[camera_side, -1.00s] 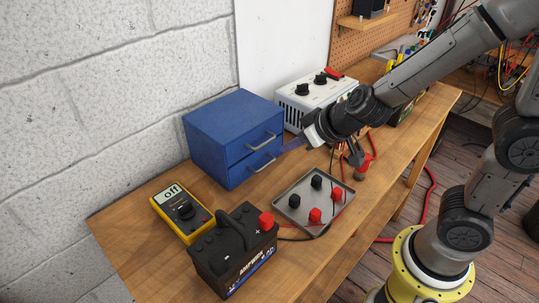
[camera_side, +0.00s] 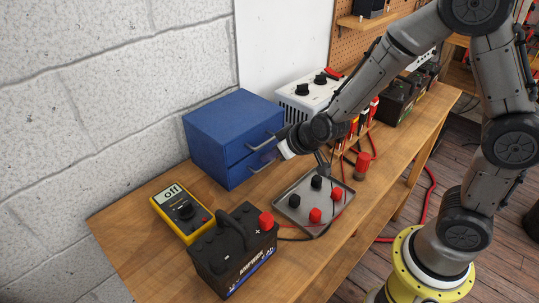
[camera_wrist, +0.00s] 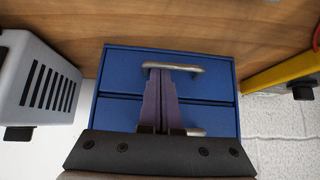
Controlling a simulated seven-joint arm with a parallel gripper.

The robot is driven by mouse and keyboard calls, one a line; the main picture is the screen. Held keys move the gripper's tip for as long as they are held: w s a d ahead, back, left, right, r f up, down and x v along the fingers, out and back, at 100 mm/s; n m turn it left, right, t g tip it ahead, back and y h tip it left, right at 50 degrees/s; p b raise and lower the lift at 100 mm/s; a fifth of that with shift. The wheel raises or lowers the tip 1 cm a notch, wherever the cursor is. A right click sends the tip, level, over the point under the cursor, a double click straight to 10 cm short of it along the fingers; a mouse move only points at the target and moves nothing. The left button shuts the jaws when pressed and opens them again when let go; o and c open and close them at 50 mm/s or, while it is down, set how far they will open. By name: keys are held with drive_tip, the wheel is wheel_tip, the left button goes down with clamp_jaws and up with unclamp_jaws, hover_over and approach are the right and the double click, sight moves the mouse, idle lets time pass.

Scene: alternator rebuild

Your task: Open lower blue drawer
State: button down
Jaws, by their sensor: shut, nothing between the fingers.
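The blue two-drawer cabinet (camera_side: 215,135) stands on the bench against the wall, and both drawers look shut. My wrist view shows it upside down, so the lower drawer (camera_wrist: 220,82) is the upper one there. Its pale bar handle (camera_wrist: 188,67) runs across the front. My gripper (camera_wrist: 159,70) is shut and empty, with its purple fingertips at the left part of that handle. I cannot tell whether they touch it. The upper drawer's handle (camera_wrist: 195,132) is partly hidden by my gripper. In the side view the lower handle (camera_side: 262,161) is beside my gripper.
A yellow multimeter (camera_side: 181,212) and a black battery (camera_side: 233,255) stand in front of the cabinet. A metal tray (camera_side: 296,215) with red and black caps lies to the right. A white power supply (camera_side: 296,101) stands close beside the cabinet.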

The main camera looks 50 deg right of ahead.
drive_tip(key=shift+w+f, duration=0.1)
idle(0.3)
drive_tip(key=s, duration=1)
drive_tip(key=shift+s, duration=0.35)
